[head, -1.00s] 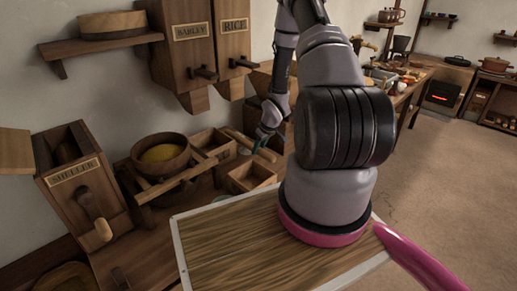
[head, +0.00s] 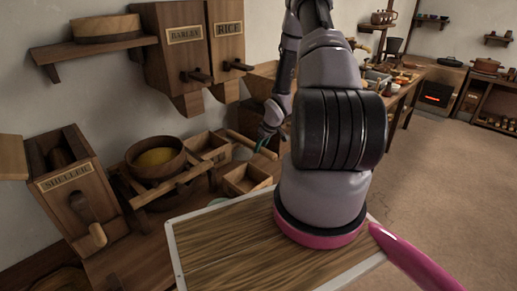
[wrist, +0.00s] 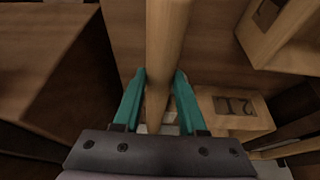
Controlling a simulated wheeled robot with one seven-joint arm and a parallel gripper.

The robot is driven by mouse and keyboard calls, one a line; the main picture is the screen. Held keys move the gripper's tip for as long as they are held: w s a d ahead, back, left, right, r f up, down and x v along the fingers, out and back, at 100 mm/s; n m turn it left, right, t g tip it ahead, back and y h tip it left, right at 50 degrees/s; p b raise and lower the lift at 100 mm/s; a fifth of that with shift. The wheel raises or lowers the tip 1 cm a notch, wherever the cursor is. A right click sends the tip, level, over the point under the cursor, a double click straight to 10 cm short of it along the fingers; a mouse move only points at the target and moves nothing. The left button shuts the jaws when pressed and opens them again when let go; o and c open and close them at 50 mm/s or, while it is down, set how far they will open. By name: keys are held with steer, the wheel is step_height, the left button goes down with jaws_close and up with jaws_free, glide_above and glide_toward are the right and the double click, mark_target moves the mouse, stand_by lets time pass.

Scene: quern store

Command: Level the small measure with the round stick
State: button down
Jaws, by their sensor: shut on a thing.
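My gripper (wrist: 159,82) has teal fingers, which are shut on a pale round wooden stick (wrist: 165,45). The stick runs up the picture from between the fingers. In the head view my gripper (head: 264,142) is small and far off, at the right end of the stick (head: 242,139). Two open square wooden boxes, one behind (head: 222,148) and one in front (head: 235,187), stand near it; I cannot tell which is the small measure. In the wrist view a wooden block with a dark marking (wrist: 212,124) lies right of the fingers.
A bowl of yellow grain (head: 132,166) stands in a wooden frame on the bench. Barley (head: 165,65) and rice (head: 228,50) bins hang on the wall above. Open floor (head: 445,190) lies to the right.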

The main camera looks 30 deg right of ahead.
steer(key=shift+w+d, duration=0.15)
steer(key=shift+d, duration=0.1)
steer(key=shift+s+a+r, duration=0.2)
steer(key=shift+a+r, duration=0.35)
steer(key=shift+r, duration=0.25)
steer(key=shift+s+a+r, duration=0.1)
steer(key=shift+a+r, duration=0.15)
steer(key=shift+r, duration=1)
steer(key=shift+s+a+r, duration=0.1)
steer(key=shift+a+r, duration=0.1)
steer(key=shift+r, duration=1.05)
